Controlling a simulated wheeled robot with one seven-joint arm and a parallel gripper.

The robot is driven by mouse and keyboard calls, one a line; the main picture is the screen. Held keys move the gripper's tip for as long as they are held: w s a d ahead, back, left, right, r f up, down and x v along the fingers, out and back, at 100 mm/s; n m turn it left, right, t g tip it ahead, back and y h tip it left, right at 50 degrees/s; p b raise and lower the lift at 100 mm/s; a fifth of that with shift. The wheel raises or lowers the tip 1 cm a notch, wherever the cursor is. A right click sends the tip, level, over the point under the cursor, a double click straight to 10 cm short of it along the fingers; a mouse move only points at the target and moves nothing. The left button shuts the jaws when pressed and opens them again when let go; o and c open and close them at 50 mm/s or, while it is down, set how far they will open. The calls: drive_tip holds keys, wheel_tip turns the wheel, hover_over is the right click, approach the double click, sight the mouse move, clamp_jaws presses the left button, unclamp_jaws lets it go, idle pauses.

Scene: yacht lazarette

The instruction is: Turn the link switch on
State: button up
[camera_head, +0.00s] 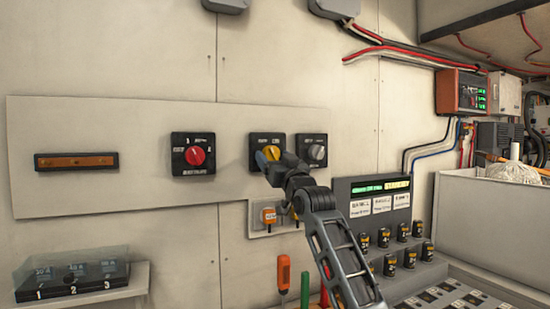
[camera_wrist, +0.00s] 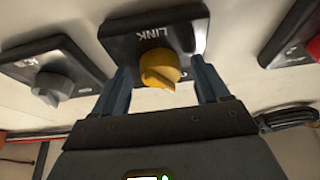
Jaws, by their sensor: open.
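The link switch is a yellow knob (camera_wrist: 160,66) on a black square plate, with "LINK" lettering upside down in the wrist view. In the head view the yellow knob (camera_head: 272,152) is on the white wall panel, partly hidden by my gripper. My gripper (camera_wrist: 163,85) is open, with one dark blue finger on either side of the knob and space between each finger and it. In the head view my gripper (camera_head: 268,160) is at the front of the plate. I cannot tell whether the fingers touch the plate.
A red rotary switch (camera_head: 195,156) is to the left on the panel, and a grey knob (camera_head: 317,152) sits close to the right. Below are small orange switches (camera_head: 269,216), upright screwdrivers (camera_head: 283,275) and a grey console (camera_head: 375,195). A white bin (camera_head: 480,215) stands at right.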

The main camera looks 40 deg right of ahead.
drive_tip(key=shift+c, duration=0.3)
drive_tip(key=c, duration=1)
drive_tip(key=shift+a+m, duration=0.1)
drive_tip(key=shift+m, duration=0.5)
drive_tip(key=shift+w+a+r+m+g+h+p, duration=0.15)
drive_tip(key=shift+m+g+h+p, duration=0.15)
drive_tip(key=shift+m+h+p, duration=0.4)
drive_tip(key=m+h, duration=0.1)
drive_tip(key=m, duration=0.3)
drive_tip(key=shift+a+g+h+p, duration=0.15)
drive_tip(key=shift+g+h+p, duration=0.2)
drive_tip(key=shift+g+h, duration=0.05)
drive_tip(key=m+g, duration=0.1)
drive_tip(key=m, duration=0.1)
drive_tip(key=m+h, duration=0.1)
drive_tip(key=m, duration=0.2)
drive_tip(key=shift+g+h, duration=0.3)
drive_tip(key=shift+g, duration=0.1)
drive_tip(key=shift+r+m+g+h+b, duration=0.15)
drive_tip(key=shift+m+g, duration=0.35)
drive_tip(key=shift+m, duration=0.65)
drive_tip(key=shift+f+m+g+h+b, duration=0.1)
drive_tip(key=shift+m+g+h+b, duration=0.3)
drive_tip(key=shift+m, duration=0.75)
drive_tip(key=shift+r, duration=0.1)
